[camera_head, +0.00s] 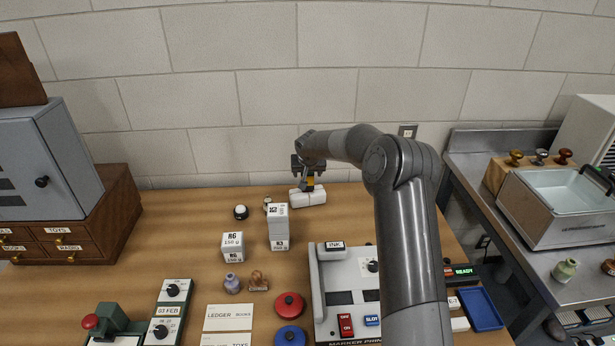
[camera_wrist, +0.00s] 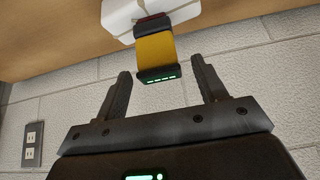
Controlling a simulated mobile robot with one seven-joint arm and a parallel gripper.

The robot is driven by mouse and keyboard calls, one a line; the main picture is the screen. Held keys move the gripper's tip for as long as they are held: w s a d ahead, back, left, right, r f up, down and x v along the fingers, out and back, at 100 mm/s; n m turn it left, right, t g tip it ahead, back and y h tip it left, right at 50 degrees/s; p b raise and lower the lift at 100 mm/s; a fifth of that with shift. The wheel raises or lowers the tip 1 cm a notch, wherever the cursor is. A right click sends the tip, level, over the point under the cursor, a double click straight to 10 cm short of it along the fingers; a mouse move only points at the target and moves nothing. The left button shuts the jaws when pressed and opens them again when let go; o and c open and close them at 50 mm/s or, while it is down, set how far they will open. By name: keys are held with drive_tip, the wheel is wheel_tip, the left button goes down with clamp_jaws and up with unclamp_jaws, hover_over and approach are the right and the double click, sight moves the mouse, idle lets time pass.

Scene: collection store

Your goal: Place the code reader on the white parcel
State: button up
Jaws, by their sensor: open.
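The code reader (camera_wrist: 157,55), yellow with black ends and a row of green lights, has its far end against the white parcel (camera_wrist: 118,14) in the wrist view. In the head view the white parcel (camera_head: 308,199) lies at the back of the wooden table, with the yellow code reader (camera_head: 310,182) upright over it. My gripper (camera_wrist: 161,65) is open, its fingers on either side of the reader's near end, with gaps showing. In the head view my gripper (camera_head: 309,176) is above the parcel, and its fingers are hard to make out.
White boxes (camera_head: 278,228) marked R3 and R6 (camera_head: 233,247) stand in front of the parcel. A round white-topped button (camera_head: 241,212) is to its left. The wall (camera_head: 230,155) is close behind. My arm hides part of the table's right side.

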drive_tip(key=s+d+r+h, duration=0.1)
drive_tip(key=s+d+r, duration=0.1)
drive_tip(key=s+r, duration=1.45)
drive_tip(key=s+d+r+h, duration=0.15)
drive_tip(key=s+r, duration=0.25)
drive_tip(key=s, duration=0.4)
drive_tip(key=s+d+r+y, duration=0.1)
drive_tip(key=s+d+r, duration=0.25)
drive_tip(key=s, duration=0.35)
drive_tip(key=s+d+f, duration=0.1)
drive_tip(key=s, duration=1.1)
drive_tip(key=s+d+f+g+y, duration=0.1)
drive_tip(key=s, duration=1.2)
drive_tip(key=shift+s+f, duration=0.2)
drive_tip(key=shift+f, duration=0.05)
drive_tip(key=shift+y, duration=0.25)
